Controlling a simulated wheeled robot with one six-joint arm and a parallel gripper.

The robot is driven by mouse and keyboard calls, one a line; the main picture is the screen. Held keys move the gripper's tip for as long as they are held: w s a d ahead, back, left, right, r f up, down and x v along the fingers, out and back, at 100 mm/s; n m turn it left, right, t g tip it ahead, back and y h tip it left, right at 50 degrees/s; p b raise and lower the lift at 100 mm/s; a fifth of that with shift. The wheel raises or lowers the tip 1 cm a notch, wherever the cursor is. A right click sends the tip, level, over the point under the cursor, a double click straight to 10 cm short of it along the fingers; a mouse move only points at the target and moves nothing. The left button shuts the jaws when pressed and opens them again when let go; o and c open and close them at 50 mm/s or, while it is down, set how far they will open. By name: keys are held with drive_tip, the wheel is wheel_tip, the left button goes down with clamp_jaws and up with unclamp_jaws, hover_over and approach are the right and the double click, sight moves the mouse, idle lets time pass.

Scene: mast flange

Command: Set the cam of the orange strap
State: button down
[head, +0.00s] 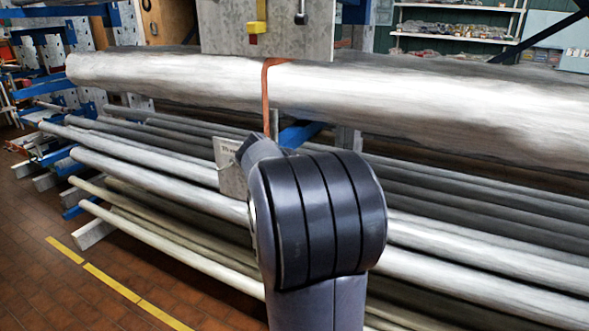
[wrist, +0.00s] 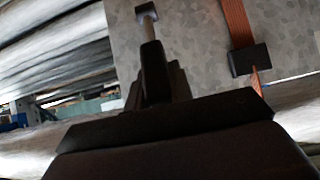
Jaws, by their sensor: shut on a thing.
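The orange strap (head: 266,95) hangs over the front of the big pale tube in the head view, its lower end hidden behind my arm. In the wrist view the orange strap (wrist: 238,20) runs down a speckled grey plate into a dark block (wrist: 250,60), seemingly its cam buckle, with an orange tail below it. My gripper (wrist: 155,75) is left of that block and apart from it in the picture. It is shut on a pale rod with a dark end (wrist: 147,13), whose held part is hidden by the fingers. The head view hides my gripper behind my arm.
The big tube (head: 420,95) lies across the view, with several thinner tubes (head: 150,165) racked below. A grey plate (head: 225,28) with a yellow and red fitting (head: 257,20) stands above it. A small labelled plate (head: 230,165) is beside my arm. Floor is clear at lower left.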

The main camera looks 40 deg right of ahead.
idle(0.4)
drive_tip(key=c, duration=1.2)
unclamp_jaws()
drive_tip(key=shift+c, duration=0.2)
drive_tip(key=b+v, duration=0.2)
drive_tip(key=v, duration=0.8)
drive_tip(key=shift+s+a+r, duration=0.15)
drive_tip(key=shift+a+r, duration=0.05)
drive_tip(key=shift+a, duration=0.05)
